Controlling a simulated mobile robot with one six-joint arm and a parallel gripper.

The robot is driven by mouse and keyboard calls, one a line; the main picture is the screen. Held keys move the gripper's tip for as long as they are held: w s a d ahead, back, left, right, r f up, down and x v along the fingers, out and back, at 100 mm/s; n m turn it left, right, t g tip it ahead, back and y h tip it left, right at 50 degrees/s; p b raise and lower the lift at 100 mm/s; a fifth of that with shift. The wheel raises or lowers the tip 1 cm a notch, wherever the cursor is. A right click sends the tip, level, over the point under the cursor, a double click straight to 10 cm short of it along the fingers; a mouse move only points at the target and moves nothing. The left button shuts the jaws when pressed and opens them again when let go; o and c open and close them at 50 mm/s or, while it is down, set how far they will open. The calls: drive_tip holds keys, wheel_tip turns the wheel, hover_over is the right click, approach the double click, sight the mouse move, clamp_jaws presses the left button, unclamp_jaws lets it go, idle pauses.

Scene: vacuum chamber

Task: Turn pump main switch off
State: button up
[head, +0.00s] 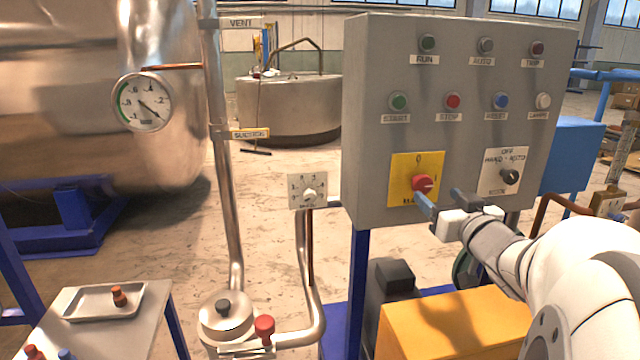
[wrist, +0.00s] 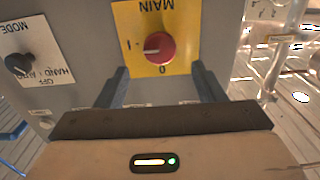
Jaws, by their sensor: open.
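The pump main switch is a red rotary knob (head: 424,184) on a yellow plate (head: 403,168), low on the grey control panel. The plate has a 0 at the top and an I at the right. The knob's white mark points towards the I. In the wrist view, which is upside down, the knob (wrist: 159,47) shows beyond and between my two fingertips. My gripper (head: 446,202) is open and empty in front of the panel, right beside the knob in the head view. I see no contact with the knob.
A black mode selector (head: 510,176) on a white plate sits right of the switch. Buttons and lamps, including a red stop button (head: 453,101), fill the panel above. A small white dial box (head: 308,191) is left of the panel. A yellow box (head: 455,325) stands below.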

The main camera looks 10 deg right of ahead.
sight(424, 184)
drive_tip(key=w, duration=0.5)
drive_tip(key=shift+w+a, duration=0.15)
drive_tip(key=shift+w, duration=0.1)
